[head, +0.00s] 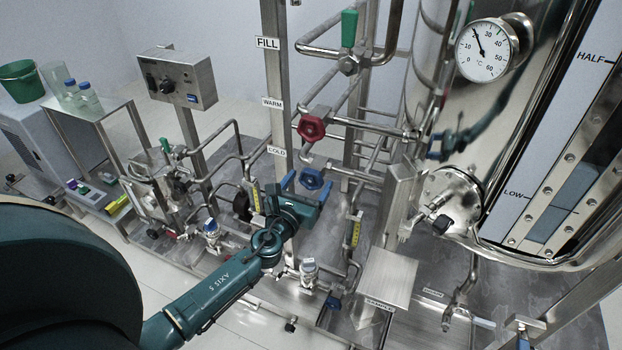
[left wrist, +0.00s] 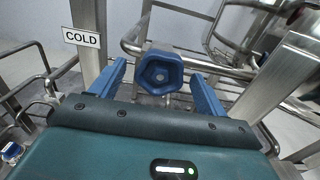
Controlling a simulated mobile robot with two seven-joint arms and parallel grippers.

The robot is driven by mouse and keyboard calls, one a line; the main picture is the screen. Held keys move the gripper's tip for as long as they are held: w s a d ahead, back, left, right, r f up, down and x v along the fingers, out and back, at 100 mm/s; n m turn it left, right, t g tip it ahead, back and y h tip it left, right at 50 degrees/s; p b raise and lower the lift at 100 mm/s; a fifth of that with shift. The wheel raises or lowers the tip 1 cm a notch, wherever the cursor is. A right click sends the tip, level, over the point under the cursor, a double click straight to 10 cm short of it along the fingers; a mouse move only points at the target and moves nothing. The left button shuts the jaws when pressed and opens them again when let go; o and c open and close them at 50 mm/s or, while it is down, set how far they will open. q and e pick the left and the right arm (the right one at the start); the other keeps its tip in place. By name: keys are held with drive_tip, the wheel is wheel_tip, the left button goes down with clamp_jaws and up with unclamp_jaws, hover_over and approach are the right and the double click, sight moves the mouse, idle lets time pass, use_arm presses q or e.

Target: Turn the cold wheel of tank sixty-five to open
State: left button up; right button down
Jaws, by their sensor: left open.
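The cold wheel is a blue handwheel (head: 311,179) on a pipe to the right of the COLD label (head: 277,151) in the head view. In the left wrist view the blue wheel (left wrist: 160,73) is face-on between the fingers, with the COLD label (left wrist: 82,37) at upper left. My left gripper (head: 302,178) is open, its blue fingers (left wrist: 158,84) one on each side of the wheel with a visible gap to each. I cannot tell how far the fingertips reach along it. The right gripper is not seen.
A red wheel (head: 312,128) by the WARM label (head: 272,103) and a green handle (head: 348,28) sit above. A steel tank (head: 500,140) with a dial gauge (head: 486,50) stands at right. Steel pipes surround the blue wheel.

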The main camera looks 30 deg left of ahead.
use_arm(q)
drive_tip(key=shift+w, duration=1.1)
drive_tip(key=c, duration=1)
drive_tip(key=shift+o, duration=0.2)
